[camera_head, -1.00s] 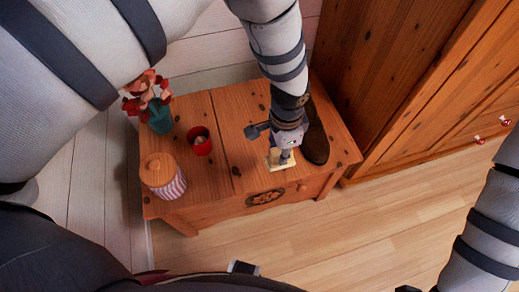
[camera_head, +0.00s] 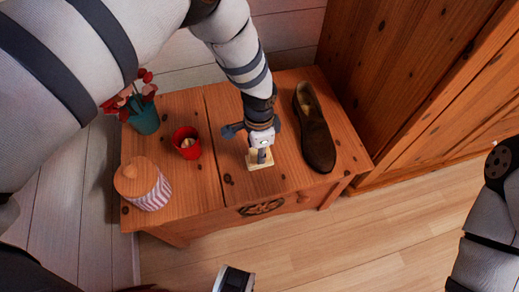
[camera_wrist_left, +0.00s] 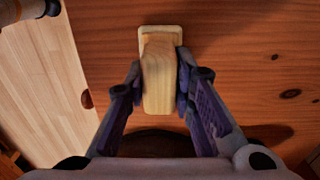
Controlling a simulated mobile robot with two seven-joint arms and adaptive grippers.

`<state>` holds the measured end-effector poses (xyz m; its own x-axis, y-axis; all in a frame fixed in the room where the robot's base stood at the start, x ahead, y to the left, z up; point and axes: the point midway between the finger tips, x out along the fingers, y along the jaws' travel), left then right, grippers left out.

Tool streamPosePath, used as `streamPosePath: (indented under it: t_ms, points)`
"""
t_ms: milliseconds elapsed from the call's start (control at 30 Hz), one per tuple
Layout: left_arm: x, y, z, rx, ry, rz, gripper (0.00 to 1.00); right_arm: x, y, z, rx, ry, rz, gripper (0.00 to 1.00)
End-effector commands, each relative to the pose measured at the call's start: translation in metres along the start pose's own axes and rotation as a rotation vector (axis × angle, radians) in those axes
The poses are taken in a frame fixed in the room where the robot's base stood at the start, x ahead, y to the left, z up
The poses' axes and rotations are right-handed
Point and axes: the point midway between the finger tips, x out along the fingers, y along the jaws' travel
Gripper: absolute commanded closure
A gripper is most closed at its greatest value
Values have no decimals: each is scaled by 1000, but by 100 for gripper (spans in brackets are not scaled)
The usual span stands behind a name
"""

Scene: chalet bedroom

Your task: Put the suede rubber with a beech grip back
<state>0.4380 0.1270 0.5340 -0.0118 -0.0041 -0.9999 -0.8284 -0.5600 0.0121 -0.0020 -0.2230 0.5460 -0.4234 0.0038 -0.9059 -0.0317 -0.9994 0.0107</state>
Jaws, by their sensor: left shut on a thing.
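The suede rubber with a beech grip (camera_head: 259,162) is a pale wooden block over the front part of the wooden chest's top (camera_head: 222,110), left of a brown shoe. My left gripper (camera_head: 262,146) is shut on it from above. In the left wrist view the pale rubber (camera_wrist_left: 158,75) sits between the two fingers of my left gripper (camera_wrist_left: 158,82), its wider end towards the chest top. I cannot tell whether it touches the wood. My right arm shows at the right edge of the head view; its gripper cannot be made out.
The brown shoe (camera_head: 316,135) stands on the chest's right side. A red cup (camera_head: 187,143), a striped jar with a wooden lid (camera_head: 146,186) and a teal pot with red flowers (camera_head: 145,118) stand on the left. A wooden wardrobe (camera_head: 400,80) rises on the right.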

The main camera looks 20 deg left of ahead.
Motion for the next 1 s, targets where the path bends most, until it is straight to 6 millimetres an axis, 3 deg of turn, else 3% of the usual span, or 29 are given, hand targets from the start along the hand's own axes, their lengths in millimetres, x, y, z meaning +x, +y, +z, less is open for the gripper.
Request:
streamPosePath:
  t_ms: [67, 100, 167, 200, 467, 567, 800, 1000]
  points:
    - [4, 1, 0, 0, -1, 2, 100, 3, 0, 0, 0, -5, 0, 60]
    - [4, 1, 0, 0, -1, 1, 73, 2, 0, 0, 0, -5, 0, 60]
    - [4, 0, 0, 0, -1, 1, 59, 2, 0, 0, 0, -4, 0, 60]
    - [3, 0, 0, 0, -1, 1, 57, 2, 0, 0, 0, -4, 0, 60]
    - [2, 0, 0, 0, -1, 1, 57, 1, 0, 0, 0, -2, 0, 60]
    - [-11, -1, 0, 0, 1, -2, 57, -4, 0, -1, 0, 8, 0, 60]
    - [-78, -2, -1, 0, 4, -6, 57, -20, 0, -5, 1, 41, -2, 60]
    - [-115, 0, -1, 0, 2, -2, 57, -26, -1, -7, 2, 55, -3, 60]
